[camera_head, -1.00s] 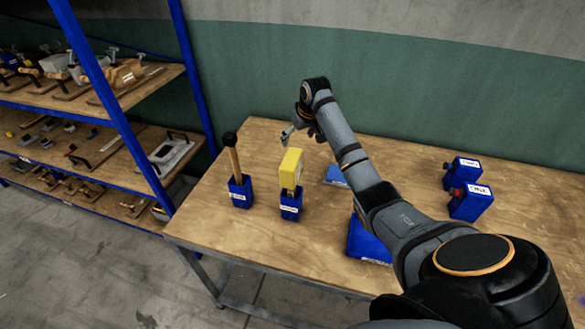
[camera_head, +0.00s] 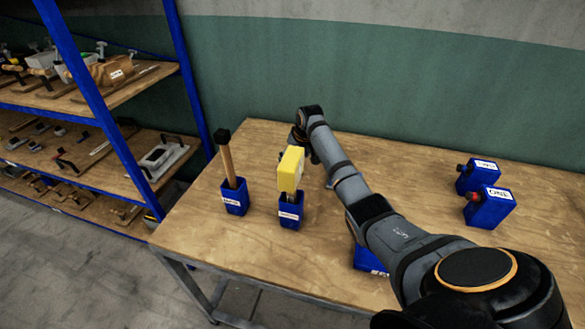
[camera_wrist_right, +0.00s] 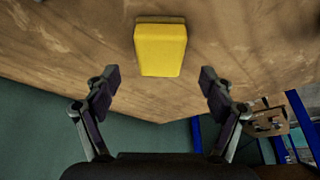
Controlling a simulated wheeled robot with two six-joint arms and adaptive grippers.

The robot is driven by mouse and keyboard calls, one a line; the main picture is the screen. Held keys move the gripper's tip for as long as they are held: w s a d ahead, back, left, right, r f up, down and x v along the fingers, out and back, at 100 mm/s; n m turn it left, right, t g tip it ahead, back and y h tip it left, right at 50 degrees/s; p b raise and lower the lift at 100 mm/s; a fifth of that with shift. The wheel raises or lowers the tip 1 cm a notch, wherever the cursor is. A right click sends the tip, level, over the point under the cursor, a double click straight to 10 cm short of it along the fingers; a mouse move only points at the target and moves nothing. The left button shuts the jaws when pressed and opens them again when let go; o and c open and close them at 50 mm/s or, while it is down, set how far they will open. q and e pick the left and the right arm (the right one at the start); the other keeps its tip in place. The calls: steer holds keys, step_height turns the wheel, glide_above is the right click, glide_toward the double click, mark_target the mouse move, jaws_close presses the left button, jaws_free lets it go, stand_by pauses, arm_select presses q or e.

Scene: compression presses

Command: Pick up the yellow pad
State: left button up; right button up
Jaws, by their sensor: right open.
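The yellow pad (camera_head: 290,168) stands upright in a small blue holder (camera_head: 291,212) on the wooden table. In the right wrist view the pad (camera_wrist_right: 161,48) lies ahead of my right gripper (camera_wrist_right: 160,85), centred beyond the gap between its fingers. The fingers are spread apart with nothing between them. In the head view my right arm reaches in from the right, its wrist behind the pad. Its fingers are largely hidden there by the pad. My left gripper is not in view.
A second blue holder (camera_head: 235,199) with a wooden-handled tool (camera_head: 227,160) stands left of the pad. A blue object (camera_head: 369,262) is partly under my arm. Shelves (camera_head: 110,165) stand at the left.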

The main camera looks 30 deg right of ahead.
steer(key=x, duration=0.5)
steer(key=shift+s, duration=0.1)
steer(key=shift+c, duration=0.5)
steer(key=c, duration=0.9)
step_height(320, 180, up, 10)
steer(key=shift+r+b, duration=0.1)
steer(key=shift+b, duration=0.25)
